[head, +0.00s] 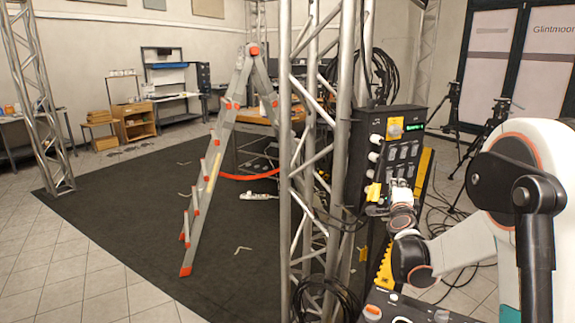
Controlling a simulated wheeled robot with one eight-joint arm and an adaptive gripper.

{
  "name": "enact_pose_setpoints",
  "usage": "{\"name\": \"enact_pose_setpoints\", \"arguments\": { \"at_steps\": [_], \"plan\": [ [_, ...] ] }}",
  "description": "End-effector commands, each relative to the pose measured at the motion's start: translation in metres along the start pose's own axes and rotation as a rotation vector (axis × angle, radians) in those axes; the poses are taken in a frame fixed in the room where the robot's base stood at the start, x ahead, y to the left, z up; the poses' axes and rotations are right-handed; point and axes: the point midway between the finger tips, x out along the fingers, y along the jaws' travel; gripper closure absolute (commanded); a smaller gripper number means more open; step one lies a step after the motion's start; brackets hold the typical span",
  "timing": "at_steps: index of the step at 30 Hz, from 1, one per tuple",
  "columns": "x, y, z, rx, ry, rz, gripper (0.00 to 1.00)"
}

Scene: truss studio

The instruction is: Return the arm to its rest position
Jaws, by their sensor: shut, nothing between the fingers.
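My white arm with black joints and orange rings comes in from the right edge in the head view. It bends low and then reaches up toward a black control box (402,128) fixed on the truss. My gripper (401,186) is small in view, just in front of the lower part of the box. It is shut and holds nothing. I cannot tell whether its fingertips touch the box.
A metal truss (309,150) stands close on the left of the box. A folding ladder (214,165) stands on the dark mat (120,185). Tripods (496,118) and loose cables are behind my arm. Tiled floor (75,285) is clear at front left.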

Motion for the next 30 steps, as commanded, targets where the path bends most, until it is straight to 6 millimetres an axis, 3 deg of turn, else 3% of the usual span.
{"name": "enact_pose_setpoints", "arguments": {
  "at_steps": [6,13,21,30],
  "plan": [
    [-0.052,-0.047,0.052,-0.230,-0.187,0.052,1.00],
    [-0.124,-0.071,0.092,-0.485,-0.379,0.117,1.00],
    [-0.226,-0.068,0.114,-0.787,-0.591,0.208,1.00],
    [-0.346,-0.036,0.102,-1.118,-0.807,0.328,1.00]
  ]
}}
